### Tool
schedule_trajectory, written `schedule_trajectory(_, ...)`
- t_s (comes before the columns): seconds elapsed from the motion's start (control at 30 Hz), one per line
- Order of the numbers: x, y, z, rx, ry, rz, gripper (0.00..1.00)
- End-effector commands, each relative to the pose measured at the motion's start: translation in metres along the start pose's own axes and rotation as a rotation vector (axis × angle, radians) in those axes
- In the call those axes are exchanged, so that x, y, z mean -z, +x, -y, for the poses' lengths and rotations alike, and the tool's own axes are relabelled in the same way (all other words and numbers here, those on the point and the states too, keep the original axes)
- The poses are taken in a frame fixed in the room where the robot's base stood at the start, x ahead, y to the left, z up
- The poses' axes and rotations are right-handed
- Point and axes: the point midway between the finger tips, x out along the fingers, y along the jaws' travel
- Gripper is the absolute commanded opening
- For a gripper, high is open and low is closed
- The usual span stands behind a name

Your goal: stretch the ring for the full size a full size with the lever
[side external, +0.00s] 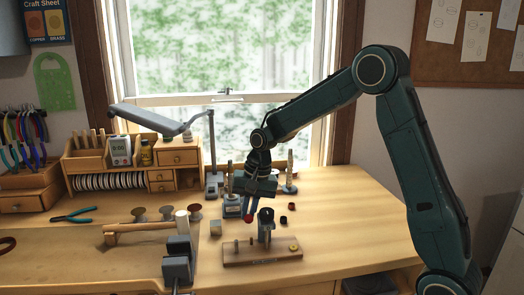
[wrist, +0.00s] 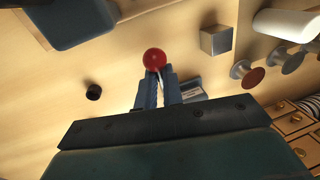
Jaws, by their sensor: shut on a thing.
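My gripper (side external: 249,208) points down just left of the ring stretcher (side external: 265,228), a dark-topped post on a wooden base (side external: 240,258). In the wrist view, my gripper (wrist: 158,88) is shut on a thin pale rod, which seems to be the lever. Its red ball (wrist: 154,59) sticks out past the fingertips. The red ball also shows low at the fingers in the side view (side external: 248,219). Whether the rod joins the stretcher is hidden. I cannot see a ring on the stretcher.
A mallet (side external: 150,228), mushroom-shaped stakes (side external: 167,213) and a dark vise (side external: 178,262) are farther left. The bench top at right is clear.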

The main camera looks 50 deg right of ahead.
Motion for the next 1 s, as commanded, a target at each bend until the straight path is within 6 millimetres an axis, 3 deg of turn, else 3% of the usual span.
schedule_trajectory(0.03, -0.011, 0.006, -0.001, -0.013, -0.012, 0.033, 0.0)
schedule_trajectory(0.2, -0.011, 0.006, -0.001, -0.013, -0.011, 0.034, 0.0)
schedule_trajectory(0.23, -0.011, 0.006, -0.001, -0.013, -0.011, 0.034, 0.12)
schedule_trajectory(0.3, -0.011, 0.006, -0.001, -0.013, -0.011, 0.034, 0.26)
schedule_trajectory(0.37, -0.011, 0.006, -0.001, -0.012, -0.012, 0.032, 0.34)
schedule_trajectory(0.77, -0.007, 0.001, -0.001, -0.007, -0.007, 0.021, 0.34)
schedule_trajectory(1.0, -0.006, -0.019, 0.0, -0.005, -0.007, 0.018, 0.34)
